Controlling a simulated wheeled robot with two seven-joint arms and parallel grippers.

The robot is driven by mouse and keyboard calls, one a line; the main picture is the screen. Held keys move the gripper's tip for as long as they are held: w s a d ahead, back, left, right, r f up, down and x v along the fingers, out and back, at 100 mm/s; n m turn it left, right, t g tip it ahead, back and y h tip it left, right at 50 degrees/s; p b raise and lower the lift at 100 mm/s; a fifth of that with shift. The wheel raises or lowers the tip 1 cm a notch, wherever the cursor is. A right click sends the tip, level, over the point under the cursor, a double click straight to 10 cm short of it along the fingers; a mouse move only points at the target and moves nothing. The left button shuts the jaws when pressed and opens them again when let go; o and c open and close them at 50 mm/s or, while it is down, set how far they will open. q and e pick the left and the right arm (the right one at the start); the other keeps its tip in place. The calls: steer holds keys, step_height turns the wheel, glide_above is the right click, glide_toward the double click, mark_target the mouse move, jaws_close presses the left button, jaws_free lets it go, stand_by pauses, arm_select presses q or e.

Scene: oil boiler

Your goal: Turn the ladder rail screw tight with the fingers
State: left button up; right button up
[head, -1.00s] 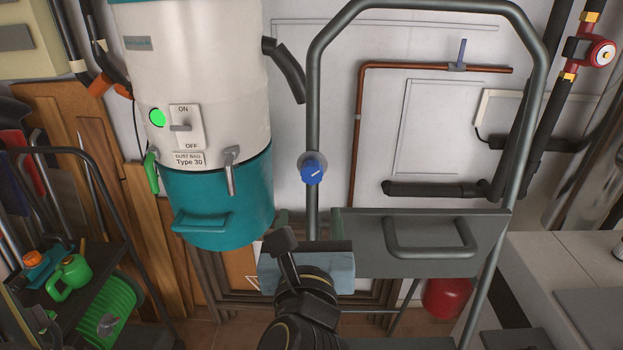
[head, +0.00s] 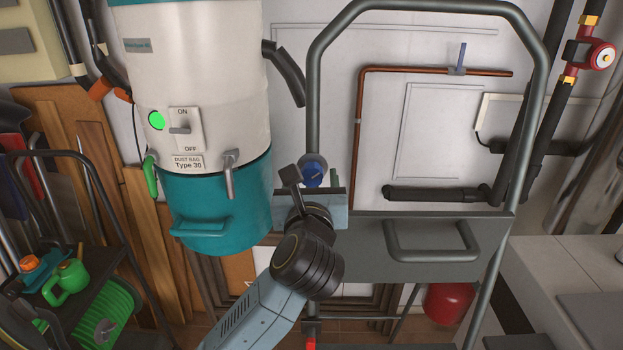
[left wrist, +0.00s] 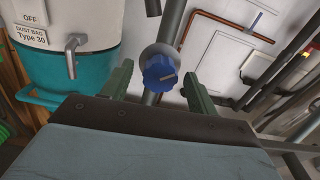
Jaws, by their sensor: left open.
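The ladder rail screw is a blue knob (head: 313,174) on a grey collar on the left upright of the ladder rail (head: 313,120). The fingers are open and hold nothing. My right gripper does not show.
A white and teal dust collector (head: 215,215) with a switch stands at the left, close to my left gripper. A grey ladder platform with a handle (head: 433,240) is at lower right. A copper pipe (head: 410,69) runs along the wall behind.

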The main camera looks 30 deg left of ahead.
arm_select(q)
steer(key=c, duration=1)
